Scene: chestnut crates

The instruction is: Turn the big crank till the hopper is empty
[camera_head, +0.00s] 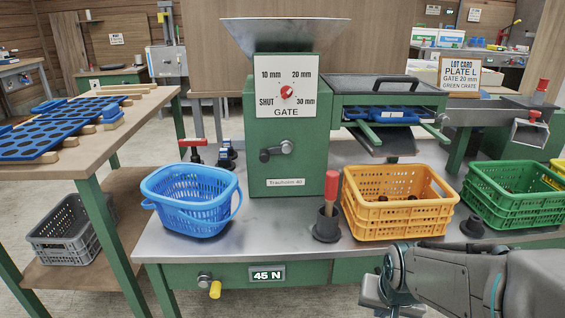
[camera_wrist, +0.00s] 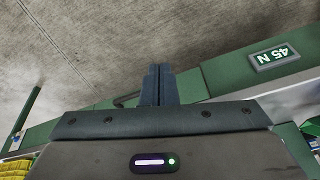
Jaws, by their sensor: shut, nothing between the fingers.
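The grey hopper (camera_head: 285,36) sits on top of the green machine (camera_head: 262,120); its inside is hidden from this low angle. A small dark crank (camera_head: 277,150) is on the machine's front. A crank with a yellow grip (camera_head: 213,289) is at the bench's front edge, left of a "45 N" display (camera_head: 266,274). I cannot tell which is the big crank. The gate dial (camera_head: 287,92) has a red knob; its setting is too small to read surely. My gripper (camera_wrist: 157,85) is shut and empty in the wrist view, near the bench front and apart from both cranks.
A blue basket (camera_head: 188,222), an orange crate (camera_head: 382,228) and a green crate (camera_head: 503,217) stand on the metal bench. A red-handled tool (camera_head: 330,205) stands in a black holder. A lot card (camera_head: 462,76) reads plate L, gate 20 mm, green crate. Floor shows at left.

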